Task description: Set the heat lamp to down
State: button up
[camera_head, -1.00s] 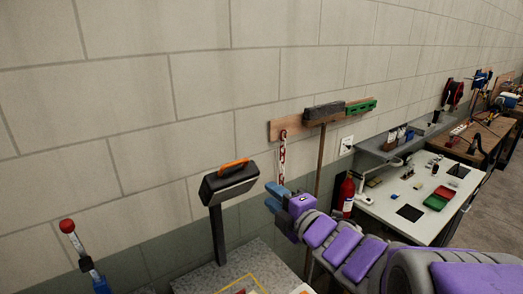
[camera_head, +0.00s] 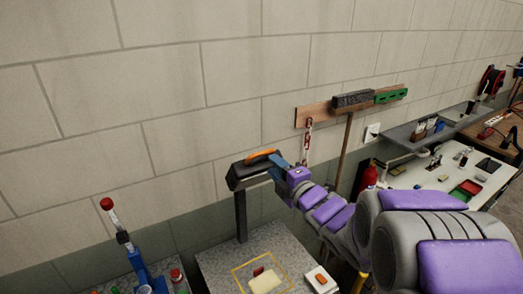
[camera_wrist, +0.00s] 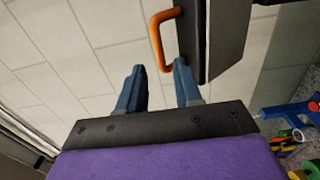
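The heat lamp (camera_head: 250,172) has a dark box-shaped head with an orange handle (camera_head: 261,154) on top. It stands on a dark post rising from a speckled grey bench. My gripper (camera_head: 279,165) is at the right end of the lamp head in the head view. In the wrist view my gripper (camera_wrist: 158,86) is open, its two blue fingers apart with only wall between the tips. The orange handle (camera_wrist: 158,38) and the dark lamp head (camera_wrist: 226,35) lie just beyond the fingertips, toward the right finger. I cannot tell whether a finger touches the lamp.
Under the lamp, the speckled bench (camera_head: 215,268) has a yellow square outline around a pale block (camera_head: 265,281) and a red item. A blue press with a red-knobbed lever (camera_head: 107,204) stands at left. The block wall is close behind.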

aim_at(262, 152)
jog(key=p+x, duration=0.1)
jog(key=x, duration=0.7)
jog(key=shift+a+p, duration=0.1)
jog(key=shift+p, duration=0.2)
jog(key=shift+c, duration=0.2)
grip_shut()
